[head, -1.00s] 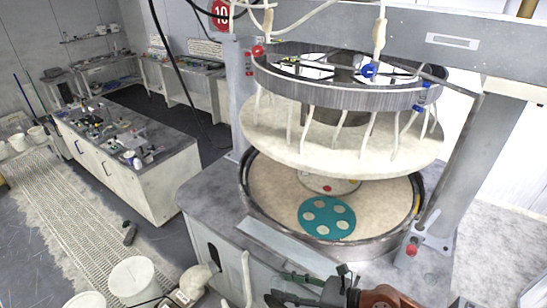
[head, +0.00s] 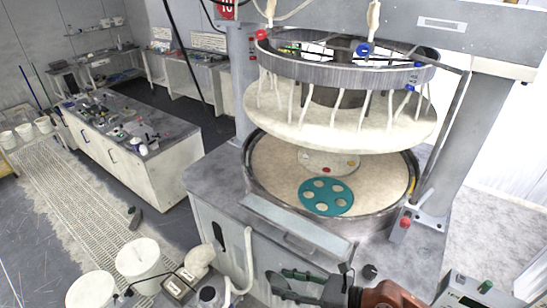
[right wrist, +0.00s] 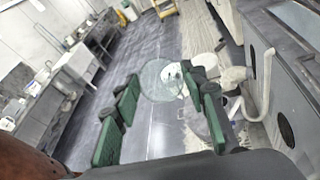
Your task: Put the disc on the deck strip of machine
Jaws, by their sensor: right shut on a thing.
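A clear round disc (right wrist: 159,80) sits between the green fingertips of my right gripper (right wrist: 162,76) in the right wrist view. The fingers are shut on it. In the head view my right gripper (head: 283,284) is low in front of the machine, and the clear disc cannot be made out there. The polishing machine's deck strip (head: 294,228) is a bare pale grey band in front of the round platen. It lies beyond and above the gripper in the picture. My left gripper is not in view.
A teal holed carrier (head: 311,198) lies on the beige platen (head: 275,170). The upper plate (head: 340,128) hangs over the platen. A red-topped post (head: 404,223) stands right of the deck. White buckets (head: 138,258) stand on the floor at left.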

